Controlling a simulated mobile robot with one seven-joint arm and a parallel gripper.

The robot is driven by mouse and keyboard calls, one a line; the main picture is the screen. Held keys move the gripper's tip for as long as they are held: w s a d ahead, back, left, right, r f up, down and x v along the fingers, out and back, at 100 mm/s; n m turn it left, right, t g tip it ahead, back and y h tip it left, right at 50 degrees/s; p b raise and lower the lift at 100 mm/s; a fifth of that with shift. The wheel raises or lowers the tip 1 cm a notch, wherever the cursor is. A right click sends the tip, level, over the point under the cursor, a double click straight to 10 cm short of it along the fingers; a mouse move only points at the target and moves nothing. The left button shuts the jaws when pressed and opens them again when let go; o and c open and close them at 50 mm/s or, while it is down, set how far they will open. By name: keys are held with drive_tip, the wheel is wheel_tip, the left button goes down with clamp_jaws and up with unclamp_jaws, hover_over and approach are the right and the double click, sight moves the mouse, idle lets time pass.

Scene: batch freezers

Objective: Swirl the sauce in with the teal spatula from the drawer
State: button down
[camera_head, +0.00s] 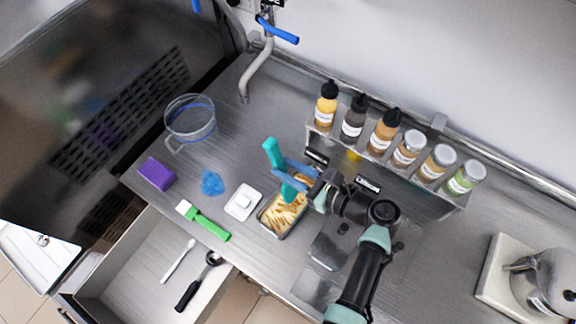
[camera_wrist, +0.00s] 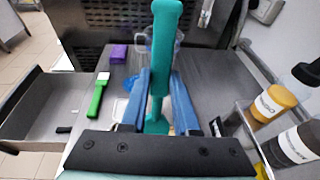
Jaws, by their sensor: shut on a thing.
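My gripper (camera_head: 296,179) is shut on the teal spatula (camera_head: 271,153) and holds it upright. The spatula's lower end reaches down at a metal pan (camera_head: 267,227) of pale yellow content with brown streaks. I cannot tell how deep it goes into the content. In the wrist view the teal spatula (camera_wrist: 163,45) stands between the blue fingers of my gripper (camera_wrist: 158,85), and its wider lower end shows below them. The pan is mostly hidden there. The drawer (camera_head: 150,262) is open at the lower left, with a white spoon (camera_head: 178,260) and a black-handled scoop (camera_head: 197,283) in it.
A white lid (camera_head: 243,202) lies left of the pan. A green-handled brush (camera_head: 205,222), blue cloth (camera_head: 212,183), purple sponge (camera_head: 156,173) and clear pitcher (camera_head: 190,122) are farther left. A rack of several bottles and jars (camera_head: 384,132) stands behind. A steel pot (camera_head: 545,282) sits far right.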

sight(278, 156)
drive_tip(key=shift+r+p, duration=1.65)
drive_tip(key=shift+r, duration=0.55)
